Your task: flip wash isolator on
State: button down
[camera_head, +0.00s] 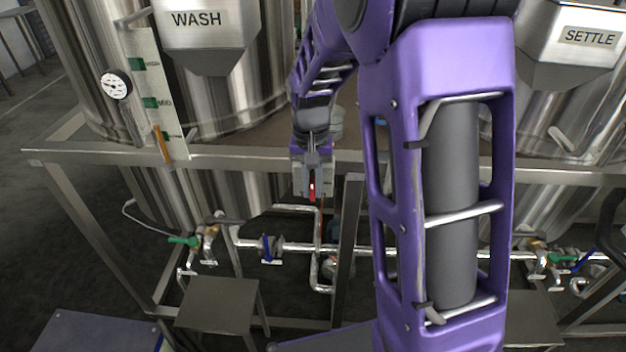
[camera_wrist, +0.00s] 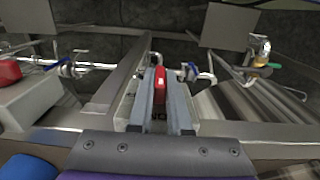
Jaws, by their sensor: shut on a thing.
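The wash isolator is a small grey box (camera_head: 299,181) with a red handle (camera_head: 312,188), fixed at the frame in front of the WASH tank (camera_head: 222,50). My gripper (camera_head: 313,168) reaches down to it from behind my purple arm. In the wrist view, the red handle (camera_wrist: 161,86) stands between the two grey fingers of my gripper (camera_wrist: 160,98), which are shut on it. Parts of the box (camera_wrist: 211,122) show behind the fingers.
A steel rail (camera_head: 250,161) runs across the tank fronts. Pipes with a green-handled valve (camera_head: 184,240) and a blue-handled valve (camera_head: 267,247) lie below. A second grey box (camera_wrist: 35,104) with a red knob (camera_wrist: 9,71) is at the wrist view's left. The SETTLE tank (camera_head: 575,50) is right.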

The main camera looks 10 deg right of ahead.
aim_at(311, 180)
jog(key=c, duration=0.9)
grip_release()
jog(key=shift+o, duration=0.2)
notch_tip(311, 180, up, 17)
jog(key=p, duration=0.1)
jog(key=shift+r+p, duration=0.2)
jog(key=shift+p, duration=0.1)
jog(key=shift+a, duration=0.1)
